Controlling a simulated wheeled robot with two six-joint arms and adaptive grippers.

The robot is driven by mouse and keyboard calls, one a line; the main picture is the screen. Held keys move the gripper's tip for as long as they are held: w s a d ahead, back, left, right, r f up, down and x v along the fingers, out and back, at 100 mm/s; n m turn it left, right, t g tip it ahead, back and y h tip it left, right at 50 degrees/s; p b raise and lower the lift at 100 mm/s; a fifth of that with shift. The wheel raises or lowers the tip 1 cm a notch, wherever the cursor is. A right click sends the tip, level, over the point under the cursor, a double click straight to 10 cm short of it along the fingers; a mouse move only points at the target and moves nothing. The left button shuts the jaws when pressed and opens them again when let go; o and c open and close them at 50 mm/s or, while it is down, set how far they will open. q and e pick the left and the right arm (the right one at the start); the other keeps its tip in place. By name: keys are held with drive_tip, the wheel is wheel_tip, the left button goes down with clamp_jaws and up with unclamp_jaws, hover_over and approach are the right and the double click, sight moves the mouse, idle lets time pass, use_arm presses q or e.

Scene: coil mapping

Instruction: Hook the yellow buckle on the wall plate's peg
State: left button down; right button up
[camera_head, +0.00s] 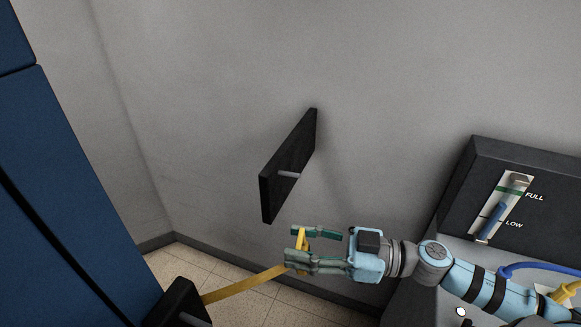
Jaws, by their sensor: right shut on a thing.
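The yellow buckle (302,239) is between the fingers of my right gripper (298,247), which is shut on it. A yellow strap (245,284) runs from there down left to a dark block at the bottom edge. The black wall plate (289,166) stands out from the grey wall above the gripper. Its short light peg (288,174) shows on the plate's face. The buckle is below the peg and slightly to its right, apart from it. My left gripper is not in view.
A dark block (180,299) with a light peg is at the lower left, beside a blue cabinet (70,180). A dark gauge panel (520,190) marked FULL and LOW is at the right, with blue and yellow hoses below it. The wall around the plate is clear.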

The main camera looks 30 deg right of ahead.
drive_tip(key=w+d+r+p, duration=0.1)
drive_tip(key=w+d+p, duration=0.2)
drive_tip(key=d, duration=0.1)
drive_tip(key=t+h+p, duration=0.1)
drive_tip(key=t, duration=0.2)
approach(292, 173)
drive_tip(key=x, duration=0.2)
drive_tip(key=b+x, duration=0.1)
drive_tip(key=x, duration=0.4)
drive_tip(key=shift+w+a, duration=0.2)
drive_tip(key=shift+w, duration=0.15)
drive_tip(key=shift+x, duration=1.15)
drive_tip(key=shift+f, duration=0.4)
drive_tip(key=shift+w, duration=0.1)
drive_tip(key=o, duration=1.2)
